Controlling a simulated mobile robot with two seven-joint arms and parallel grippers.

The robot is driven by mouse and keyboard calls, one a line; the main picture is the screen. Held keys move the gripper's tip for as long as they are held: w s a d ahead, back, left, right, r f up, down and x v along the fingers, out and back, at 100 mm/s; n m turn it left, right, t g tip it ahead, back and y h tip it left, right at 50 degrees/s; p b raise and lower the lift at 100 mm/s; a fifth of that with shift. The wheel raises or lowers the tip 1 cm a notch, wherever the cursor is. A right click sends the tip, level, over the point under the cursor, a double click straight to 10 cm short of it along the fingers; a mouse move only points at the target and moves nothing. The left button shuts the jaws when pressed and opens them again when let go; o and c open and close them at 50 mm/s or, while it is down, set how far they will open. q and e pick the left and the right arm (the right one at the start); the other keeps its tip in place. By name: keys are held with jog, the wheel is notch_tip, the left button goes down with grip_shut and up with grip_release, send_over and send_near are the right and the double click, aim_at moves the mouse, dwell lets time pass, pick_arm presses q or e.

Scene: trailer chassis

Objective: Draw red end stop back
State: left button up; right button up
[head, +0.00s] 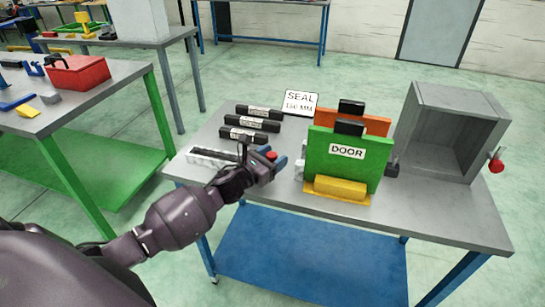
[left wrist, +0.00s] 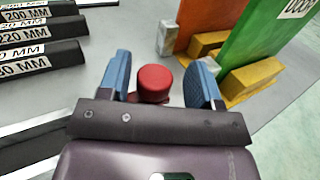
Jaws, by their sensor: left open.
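The red end stop (head: 271,155) is a short round red knob. It shows in the left wrist view (left wrist: 154,83) between the two blue fingers. My left gripper (head: 273,158) is open, with one finger on each side of the knob; gaps show on both sides, wider at the right finger. The knob's lower part is hidden behind the gripper body in the left wrist view. A pale slotted fixture (head: 205,158) with a dark bar lies left of the gripper, partly behind my arm. My right gripper is not in view.
Several labelled black bars (head: 258,111) lie behind the fixture. A green DOOR panel (head: 345,170) and an orange panel (head: 377,124) stand upright in yellow blocks to the right. A grey open box (head: 460,100) with a red knob (head: 496,166) stands at the table's right end.

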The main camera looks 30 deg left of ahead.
pick_arm(q)
jog(key=v, duration=1)
jog(key=shift+s, duration=0.35)
jog(key=shift+s, duration=0.1)
